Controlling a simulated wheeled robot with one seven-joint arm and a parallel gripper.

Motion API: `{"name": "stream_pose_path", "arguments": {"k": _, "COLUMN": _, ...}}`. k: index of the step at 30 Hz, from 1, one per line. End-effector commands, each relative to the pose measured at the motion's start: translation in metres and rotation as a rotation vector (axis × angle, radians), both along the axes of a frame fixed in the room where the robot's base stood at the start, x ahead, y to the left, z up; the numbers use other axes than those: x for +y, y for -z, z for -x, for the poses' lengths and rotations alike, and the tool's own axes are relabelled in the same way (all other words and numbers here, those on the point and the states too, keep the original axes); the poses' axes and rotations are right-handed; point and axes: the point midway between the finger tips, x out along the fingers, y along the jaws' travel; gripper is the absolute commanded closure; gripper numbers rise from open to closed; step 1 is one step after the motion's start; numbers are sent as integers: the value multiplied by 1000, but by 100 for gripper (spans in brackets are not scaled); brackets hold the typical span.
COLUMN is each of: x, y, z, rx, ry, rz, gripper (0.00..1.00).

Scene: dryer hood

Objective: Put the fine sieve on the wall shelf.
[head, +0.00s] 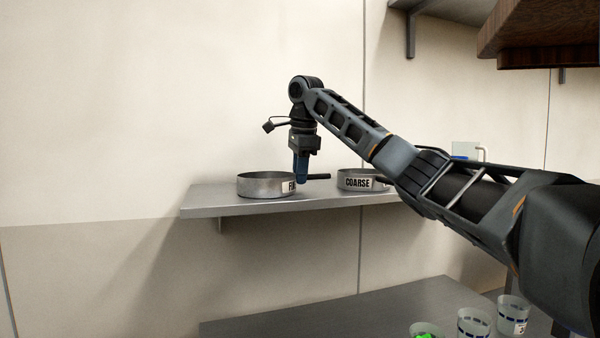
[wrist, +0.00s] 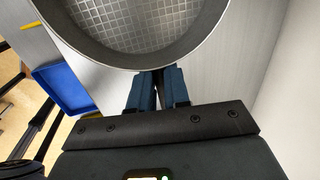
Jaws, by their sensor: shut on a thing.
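The fine sieve (head: 262,187) is a round grey metal pan with a partly hidden label starting "FI". It looks level, at the left part of the wall shelf (head: 215,205); I cannot tell whether it touches the surface. My gripper (head: 302,182) points down just right of the pan and is shut on the sieve's dark handle, whose end sticks out to the right. In the wrist view the sieve's mesh and rim (wrist: 140,25) fill the top, and my gripper's blue fingers (wrist: 158,92) close on the handle just below the rim.
A second sieve labelled "COARSE" (head: 352,183) stands on the shelf to the right, partly behind my arm. A dark wooden block (head: 540,35) hangs at upper right. Cups (head: 474,322) stand on the lower bench. A blue tray (wrist: 62,85) shows below.

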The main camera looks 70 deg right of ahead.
Motion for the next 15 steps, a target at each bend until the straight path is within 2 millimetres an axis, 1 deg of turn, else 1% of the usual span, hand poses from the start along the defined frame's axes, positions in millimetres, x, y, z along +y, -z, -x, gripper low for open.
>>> {"name": "stream_pose_path", "arguments": {"k": 3, "x": 0, "y": 1, "z": 0, "rx": -1, "ry": 0, "rz": 0, "gripper": 100}}
{"name": "stream_pose_path", "arguments": {"k": 4, "x": 0, "y": 2, "z": 0, "rx": 0, "ry": 0, "rz": 0, "gripper": 81}}
{"name": "stream_pose_path", "arguments": {"k": 11, "x": 0, "y": 1, "z": 0, "rx": 0, "ry": 0, "rz": 0, "gripper": 59}}
{"name": "stream_pose_path", "arguments": {"k": 15, "x": 0, "y": 1, "z": 0, "rx": 0, "ry": 0, "rz": 0, "gripper": 58}}
